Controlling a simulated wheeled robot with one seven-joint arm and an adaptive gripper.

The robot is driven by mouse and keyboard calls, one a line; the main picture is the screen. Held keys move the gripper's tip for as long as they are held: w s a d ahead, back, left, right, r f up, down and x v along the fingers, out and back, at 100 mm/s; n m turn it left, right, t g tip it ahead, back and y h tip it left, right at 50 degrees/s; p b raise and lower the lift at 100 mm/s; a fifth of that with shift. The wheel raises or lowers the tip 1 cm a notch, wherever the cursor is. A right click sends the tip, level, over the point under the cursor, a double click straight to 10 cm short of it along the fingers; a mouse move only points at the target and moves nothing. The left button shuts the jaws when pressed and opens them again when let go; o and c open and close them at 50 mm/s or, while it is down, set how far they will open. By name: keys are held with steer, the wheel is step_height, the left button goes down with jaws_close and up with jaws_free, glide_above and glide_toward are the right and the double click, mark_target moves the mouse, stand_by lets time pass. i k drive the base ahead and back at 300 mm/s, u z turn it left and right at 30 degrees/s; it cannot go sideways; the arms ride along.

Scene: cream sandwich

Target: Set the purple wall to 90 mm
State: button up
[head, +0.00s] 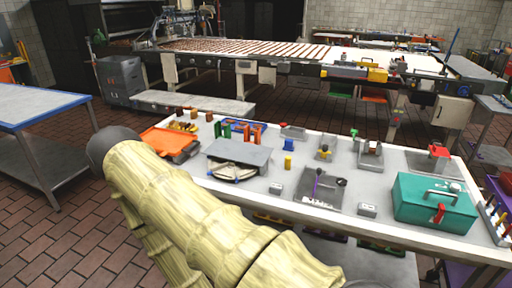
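A thin purple upright piece (316,183) stands in a grey tray (292,190) near the middle of the worktable. It may be the purple wall, but it is too small to be sure. A pale strip with marks (318,203) lies at the tray's front; its figures cannot be read, so the setting cannot be told. A small dark round part (341,182) is beside the purple piece. My pale yellow arm crosses the lower left, in front of the table. My gripper is not in view.
A blue-edged table (40,105) stands left. A long conveyor (270,55) runs behind.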

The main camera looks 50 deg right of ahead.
mark_target(318, 171)
steer(key=u, duration=0.4)
steer(key=k, duration=0.95)
steer(key=z, duration=1.6)
steer(key=i, duration=0.2)
steer(key=z, duration=0.15)
